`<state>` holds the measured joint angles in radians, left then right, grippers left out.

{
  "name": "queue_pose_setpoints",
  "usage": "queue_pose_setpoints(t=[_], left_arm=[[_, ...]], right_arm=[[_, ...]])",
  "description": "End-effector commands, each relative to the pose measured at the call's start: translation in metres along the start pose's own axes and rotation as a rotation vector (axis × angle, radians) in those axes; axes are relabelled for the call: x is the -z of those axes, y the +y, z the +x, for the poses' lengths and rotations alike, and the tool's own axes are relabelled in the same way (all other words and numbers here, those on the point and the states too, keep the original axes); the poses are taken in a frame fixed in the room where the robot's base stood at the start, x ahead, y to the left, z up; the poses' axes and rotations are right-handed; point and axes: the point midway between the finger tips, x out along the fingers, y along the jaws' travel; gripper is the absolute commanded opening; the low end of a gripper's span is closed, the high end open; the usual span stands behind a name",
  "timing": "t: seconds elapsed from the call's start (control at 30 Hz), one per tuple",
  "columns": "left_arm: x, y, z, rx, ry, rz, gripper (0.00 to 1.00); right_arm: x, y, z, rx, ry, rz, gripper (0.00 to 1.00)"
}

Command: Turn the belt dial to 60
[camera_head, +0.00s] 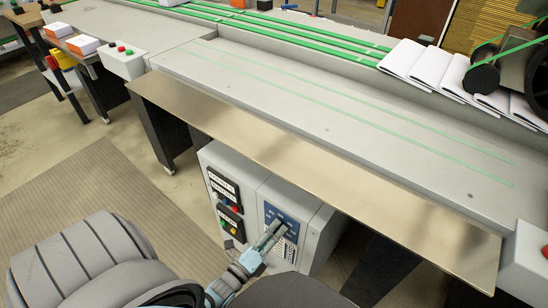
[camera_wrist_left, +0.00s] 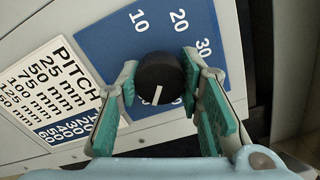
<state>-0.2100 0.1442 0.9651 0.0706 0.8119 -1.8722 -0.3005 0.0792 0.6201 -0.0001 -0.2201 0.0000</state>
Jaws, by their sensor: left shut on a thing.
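The belt dial (camera_wrist_left: 160,79) is a round black knob with a white pointer line on a blue scale plate (camera_wrist_left: 108,50). The numbers 10, 20 and 30 show above and to the right of it. The pointer line points toward the bottom of the left wrist view, away from these numbers; I cannot read a number at its end. My left gripper (camera_wrist_left: 160,88) is shut on the dial, one green-padded finger on each side. In the head view the left gripper (camera_head: 274,233) reaches the blue panel on the control cabinet (camera_head: 259,185) and hides the dial. My right gripper is out of view.
A white pitch table (camera_wrist_left: 60,85) is beside the blue plate. A metal shelf (camera_head: 300,160) runs above the cabinet, along the conveyor (camera_head: 270,75). Buttons and labels (camera_head: 224,190) are on the cabinet's left face. Folded white booklets (camera_head: 430,65) lie at the upper right.

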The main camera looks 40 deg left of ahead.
Motion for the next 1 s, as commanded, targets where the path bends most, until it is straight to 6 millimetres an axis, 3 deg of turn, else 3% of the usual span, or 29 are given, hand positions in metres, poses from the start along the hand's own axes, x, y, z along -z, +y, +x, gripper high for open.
queue_pose_setpoints(t=[0.3, 0.8, 0.83, 0.93, 1.0], left_arm=[[0.0004, 0.0009, -0.0006, -0.003, 0.001, 0.124, 0.05], [0.0002, 0.0011, -0.0007, -0.003, 0.001, 0.147, 0.06], [0.0002, 0.0011, -0.0007, -0.003, 0.001, 0.147, 0.35], [0.0001, 0.0010, -0.0006, -0.002, 0.001, 0.147, 0.51], [0.0001, 0.0008, -0.0005, -0.002, 0.001, 0.146, 0.54]], right_arm=[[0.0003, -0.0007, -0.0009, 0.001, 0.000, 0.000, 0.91], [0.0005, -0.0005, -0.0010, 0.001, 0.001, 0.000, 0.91], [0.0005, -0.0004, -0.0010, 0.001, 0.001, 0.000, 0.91], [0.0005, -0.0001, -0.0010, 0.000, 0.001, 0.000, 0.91], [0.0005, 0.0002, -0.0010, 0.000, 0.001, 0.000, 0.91]])
